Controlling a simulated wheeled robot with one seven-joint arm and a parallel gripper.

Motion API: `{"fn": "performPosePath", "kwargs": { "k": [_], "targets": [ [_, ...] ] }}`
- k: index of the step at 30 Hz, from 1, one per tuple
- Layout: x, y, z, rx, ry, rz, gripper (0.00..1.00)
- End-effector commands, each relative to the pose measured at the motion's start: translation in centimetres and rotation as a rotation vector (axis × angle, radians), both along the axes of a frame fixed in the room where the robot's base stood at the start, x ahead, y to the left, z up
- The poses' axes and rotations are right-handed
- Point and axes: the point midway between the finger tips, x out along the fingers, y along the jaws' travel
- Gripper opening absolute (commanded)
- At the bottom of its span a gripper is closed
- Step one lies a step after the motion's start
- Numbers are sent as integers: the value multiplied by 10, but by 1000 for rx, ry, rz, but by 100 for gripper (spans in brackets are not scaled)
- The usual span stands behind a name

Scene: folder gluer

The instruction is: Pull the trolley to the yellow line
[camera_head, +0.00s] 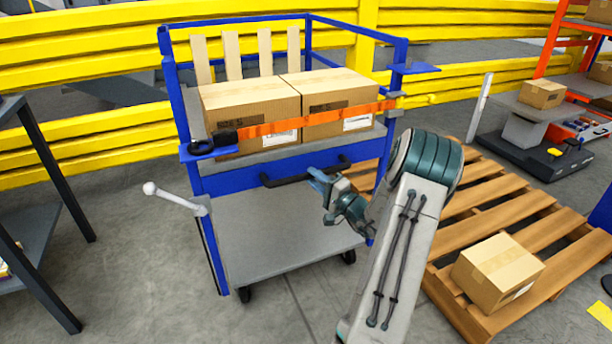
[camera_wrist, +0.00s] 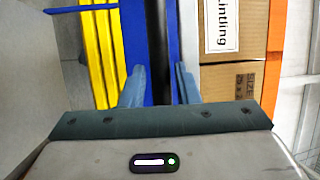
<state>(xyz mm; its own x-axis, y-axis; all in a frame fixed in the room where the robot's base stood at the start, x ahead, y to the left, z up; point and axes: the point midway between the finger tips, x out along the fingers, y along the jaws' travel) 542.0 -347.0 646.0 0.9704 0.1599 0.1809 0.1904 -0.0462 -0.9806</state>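The trolley (camera_head: 222,185) has a blue frame and grey decks and stands on dark casters in the middle of the head view. A black handle bar (camera_head: 307,172) crosses its near side below the upper deck. My gripper (camera_head: 316,180) is at the handle's front, near its middle. In the wrist view its two blue-grey fingers (camera_wrist: 160,85) stand apart, with a dark strip and blue trolley frame between them; I cannot tell whether they touch the handle. A small piece of yellow floor marking (camera_head: 600,313) shows at the lower right.
Two cartons (camera_head: 250,105) ride on the upper deck behind an orange strap (camera_head: 300,122). A white-knobbed lever (camera_head: 172,197) sticks out left. A wooden pallet (camera_head: 470,225) with a carton (camera_head: 497,272) is close right. A dark rack (camera_head: 50,190) stands left; yellow rails (camera_head: 90,60) run behind.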

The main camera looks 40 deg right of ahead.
Motion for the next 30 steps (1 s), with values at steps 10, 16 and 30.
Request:
{"fn": "performPosePath", "kwargs": {
  "k": [10, 16, 30],
  "targets": [
    [36, 6, 6, 0, 1, 1, 29],
    [38, 7, 7, 1, 1, 0, 29],
    [36, 10, 7, 1, 2, 5, 0]
  ]
}}
